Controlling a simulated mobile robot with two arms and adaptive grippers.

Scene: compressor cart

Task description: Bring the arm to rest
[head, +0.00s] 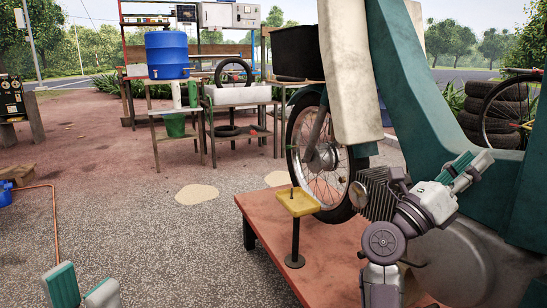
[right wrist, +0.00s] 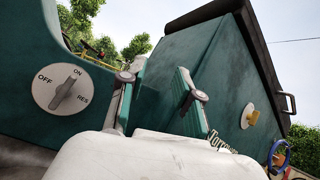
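My right arm (head: 382,245) reaches up from the bottom in the head view. Its gripper (head: 468,172) is in front of the green motorcycle body (head: 415,90). In the right wrist view the two fingers of this gripper (right wrist: 158,90) stand apart with nothing between them. A round dial (right wrist: 68,92) marked OFF, ON and RES is left of the fingers, its grip slanting up toward ON. The fingers are not around it. My left gripper (head: 82,283) shows at the bottom left of the head view, its fingers apart and empty over the ground.
The motorcycle's front wheel (head: 318,155) stands on a red platform (head: 265,225) with a yellow-topped stand (head: 297,203). A bench (head: 240,97) and blue barrel (head: 167,55) are behind.

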